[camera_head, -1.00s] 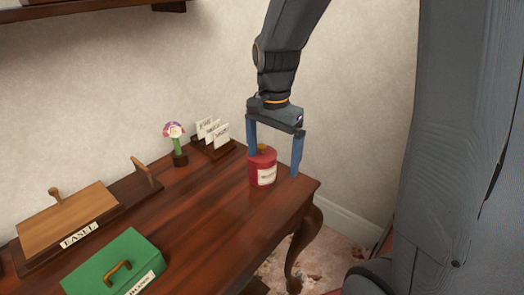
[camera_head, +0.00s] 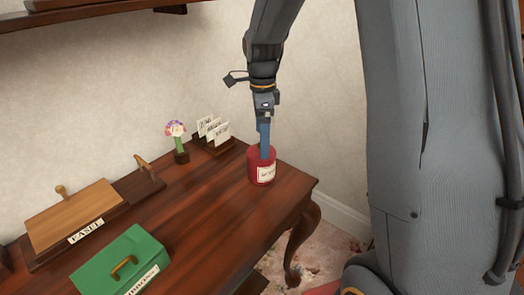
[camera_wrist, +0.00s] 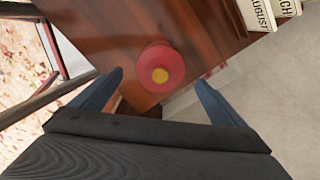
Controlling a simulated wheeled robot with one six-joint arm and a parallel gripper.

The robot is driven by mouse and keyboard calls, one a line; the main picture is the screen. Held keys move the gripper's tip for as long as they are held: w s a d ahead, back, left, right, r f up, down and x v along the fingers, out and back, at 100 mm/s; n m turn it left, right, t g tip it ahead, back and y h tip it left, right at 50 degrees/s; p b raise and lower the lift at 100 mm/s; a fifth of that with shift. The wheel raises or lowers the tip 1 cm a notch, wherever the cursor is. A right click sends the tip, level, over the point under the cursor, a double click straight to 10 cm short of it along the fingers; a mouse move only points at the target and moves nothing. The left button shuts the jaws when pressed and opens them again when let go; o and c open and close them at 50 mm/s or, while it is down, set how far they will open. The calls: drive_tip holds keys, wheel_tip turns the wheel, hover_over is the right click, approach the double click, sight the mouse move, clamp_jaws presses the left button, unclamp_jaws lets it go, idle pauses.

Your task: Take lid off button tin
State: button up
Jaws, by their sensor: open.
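The button tin (camera_head: 262,172) is a small red cylinder with a pale label, upright near the right end of the wooden desk. Its red lid with a round yellow knob shows from above in the wrist view (camera_wrist: 161,68). My gripper (camera_head: 265,148) points down over the tin, seen edge-on in the head view, and its near blue finger hides the knob there. In the wrist view the two blue fingers (camera_wrist: 158,82) are wide apart with nothing between their tips but the view of the tin beyond. Whether a finger touches the tin cannot be told.
The desk (camera_head: 205,205) also holds a card rack (camera_head: 213,135), a flower in a small pot (camera_head: 178,142), a wooden box labelled EASEL (camera_head: 75,215) and a green box (camera_head: 118,262). The wall is close behind. Bare desk lies left of the tin.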

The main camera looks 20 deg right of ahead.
drive_tip(key=shift+a+f+p, duration=0.1)
drive_tip(key=shift+f+p, duration=0.2)
drive_tip(key=shift+f, duration=1.55)
drive_tip(key=shift+w, duration=0.1)
drive_tip(key=c, duration=1.2)
